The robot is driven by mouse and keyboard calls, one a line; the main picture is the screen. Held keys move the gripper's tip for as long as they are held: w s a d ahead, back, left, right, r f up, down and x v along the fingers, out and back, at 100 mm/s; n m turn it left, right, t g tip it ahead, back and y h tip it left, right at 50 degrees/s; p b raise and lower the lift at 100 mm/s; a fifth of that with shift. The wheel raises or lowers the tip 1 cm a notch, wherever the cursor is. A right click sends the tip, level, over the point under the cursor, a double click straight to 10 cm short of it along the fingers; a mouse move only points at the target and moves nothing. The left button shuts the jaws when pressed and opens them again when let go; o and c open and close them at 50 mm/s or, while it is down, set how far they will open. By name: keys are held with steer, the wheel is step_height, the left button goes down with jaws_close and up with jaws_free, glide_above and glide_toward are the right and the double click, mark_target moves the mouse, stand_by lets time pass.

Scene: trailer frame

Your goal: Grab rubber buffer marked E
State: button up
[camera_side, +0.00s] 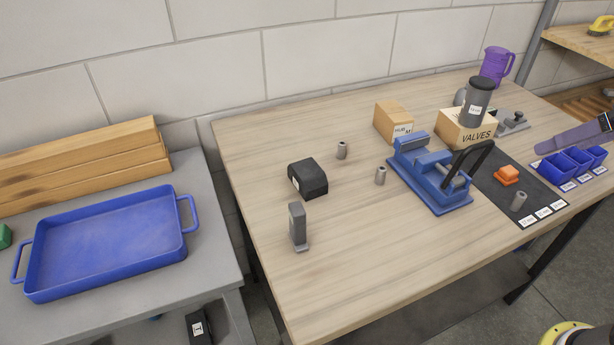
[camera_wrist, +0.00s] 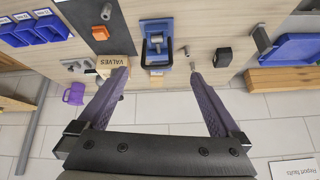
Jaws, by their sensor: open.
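A black block with chamfered top edges (camera_side: 312,177) sits on the wooden table, left of the blue vise. A white label is on its near left face, but I cannot read the letter. The block also shows in the wrist view (camera_wrist: 222,57), beyond the right finger. Another black piece (camera_side: 200,328), labelled with what looks like a T, lies low under the grey bench. My gripper (camera_wrist: 158,73) is open and empty, its two purple-grey fingers spread wide above the table. In the side view it shows at the right edge, near the blue bins.
A blue vise (camera_side: 430,180) with a raised black handle stands mid-table. The VALVES box (camera_side: 456,132) carries a dark tumbler. A blue tray (camera_side: 110,245) sits on the grey bench.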

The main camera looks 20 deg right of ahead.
steer(key=w+a+r, duration=0.2)
steer(key=w, duration=0.4)
steer(key=w+a+r, duration=0.2)
steer(key=w+r, duration=0.1)
steer(key=w, duration=0.3)
steer(key=n+g, duration=0.3)
glide_above(308, 169)
steer(key=s, duration=0.5)
step_height(308, 169, down, 17)
steer(key=shift+t+y, duration=0.3)
steer(key=shift+y, duration=0.1)
steer(key=x, duration=0.8)
steer(key=shift+w+a+f, duration=0.1)
steer(key=shift+w+f, duration=0.1)
steer(key=shift+x, duration=2.65)
steer(key=shift+s+d, duration=0.15)
steer(key=shift+d, duration=0.15)
steer(key=shift+c, duration=0.2)
